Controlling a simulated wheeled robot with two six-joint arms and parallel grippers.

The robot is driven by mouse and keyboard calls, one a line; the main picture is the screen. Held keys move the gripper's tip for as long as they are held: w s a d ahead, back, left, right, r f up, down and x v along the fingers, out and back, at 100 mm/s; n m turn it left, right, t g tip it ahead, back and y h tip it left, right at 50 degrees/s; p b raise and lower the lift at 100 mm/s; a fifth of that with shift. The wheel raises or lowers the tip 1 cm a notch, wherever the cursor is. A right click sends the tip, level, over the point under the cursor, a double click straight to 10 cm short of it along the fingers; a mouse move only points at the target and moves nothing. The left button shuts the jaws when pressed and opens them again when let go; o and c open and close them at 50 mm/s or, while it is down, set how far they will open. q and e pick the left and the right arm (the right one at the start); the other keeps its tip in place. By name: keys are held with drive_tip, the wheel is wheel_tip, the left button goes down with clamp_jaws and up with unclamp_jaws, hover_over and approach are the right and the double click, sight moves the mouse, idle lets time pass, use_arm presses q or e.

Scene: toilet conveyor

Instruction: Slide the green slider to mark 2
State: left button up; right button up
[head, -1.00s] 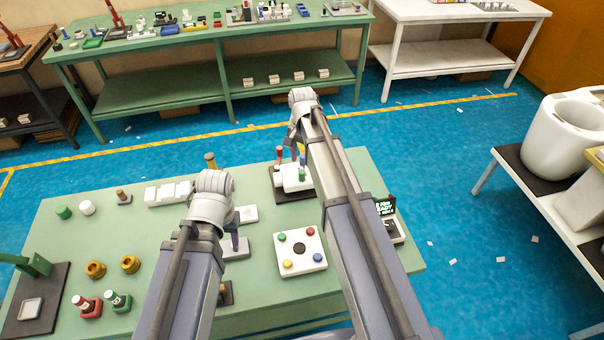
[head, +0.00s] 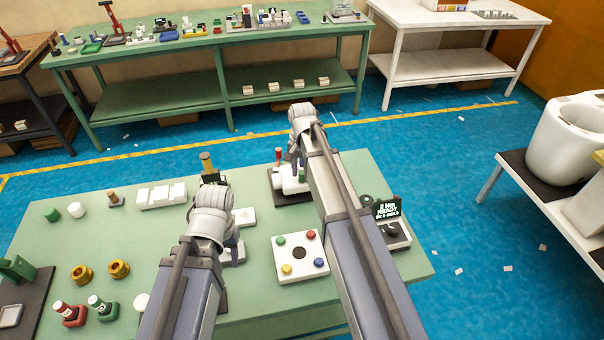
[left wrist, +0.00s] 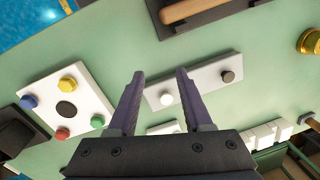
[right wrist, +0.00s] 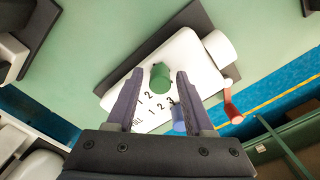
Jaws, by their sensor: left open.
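The green slider (right wrist: 160,78) is a short upright knob on a white block (right wrist: 196,66) with printed marks 1, 2, 3 and FULL, in the right wrist view. It also shows in the head view (head: 302,175), beside my right forearm. My right gripper (right wrist: 161,72) is open, its fingers apart on either side of the green slider in the picture; I cannot tell if they touch it. A blue knob (right wrist: 179,118) is partly hidden by a finger. My left gripper (left wrist: 160,73) is open and empty above a white bar with two round buttons (left wrist: 197,80).
A red handle (right wrist: 232,110) sticks out beside the white block. A white plate with coloured buttons (head: 290,268) and a display reading READY (head: 388,208) lie near my right forearm. Gold rings (head: 119,269) and stamp-like pieces (head: 68,313) stand at left. Green table (head: 60,240) is bare between them.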

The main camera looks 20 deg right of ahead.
clamp_jaws()
idle(1.2)
